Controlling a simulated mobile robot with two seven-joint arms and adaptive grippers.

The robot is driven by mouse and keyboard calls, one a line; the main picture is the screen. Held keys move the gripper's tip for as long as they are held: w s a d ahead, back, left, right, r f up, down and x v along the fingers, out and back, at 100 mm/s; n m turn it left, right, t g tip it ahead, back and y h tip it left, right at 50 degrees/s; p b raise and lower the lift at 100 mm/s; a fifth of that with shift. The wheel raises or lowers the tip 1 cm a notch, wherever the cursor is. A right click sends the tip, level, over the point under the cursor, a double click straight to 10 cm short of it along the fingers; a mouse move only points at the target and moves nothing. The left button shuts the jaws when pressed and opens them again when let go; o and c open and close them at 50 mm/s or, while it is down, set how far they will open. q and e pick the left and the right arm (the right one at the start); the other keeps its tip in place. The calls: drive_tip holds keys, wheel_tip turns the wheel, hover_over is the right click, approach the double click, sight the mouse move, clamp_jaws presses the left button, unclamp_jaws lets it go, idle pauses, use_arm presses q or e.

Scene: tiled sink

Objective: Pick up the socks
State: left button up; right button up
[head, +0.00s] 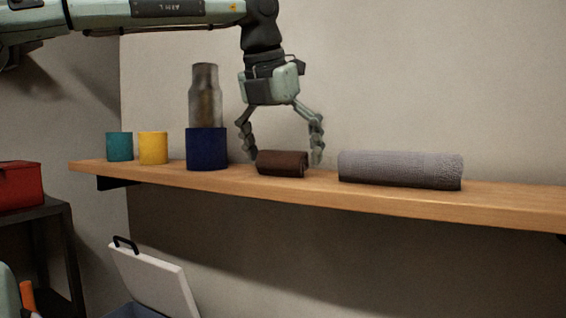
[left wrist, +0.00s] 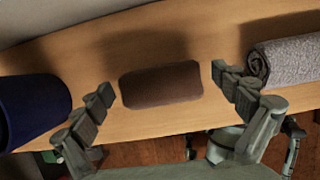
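The socks (head: 283,164) are a dark brown rolled bundle lying on the wooden shelf (head: 400,199). They also show in the left wrist view (left wrist: 161,84), lying flat on the shelf between the fingers. My left gripper (head: 281,152) is over the bundle, pointing down, with its fingers spread to either side of it. In the left wrist view my left gripper (left wrist: 163,90) is open, with a gap between each fingertip and the bundle. My right gripper is not in view.
A grey rolled towel (head: 400,169) lies right of the socks. A navy cup (head: 207,149) stands to the left, a brownish bottle-shaped object (head: 205,95) rising above it. Yellow (head: 153,148) and teal (head: 119,146) cups stand farther left. The shelf's right end is clear.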

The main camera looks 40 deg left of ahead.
use_arm(q)
drive_tip(key=c, duration=1.2)
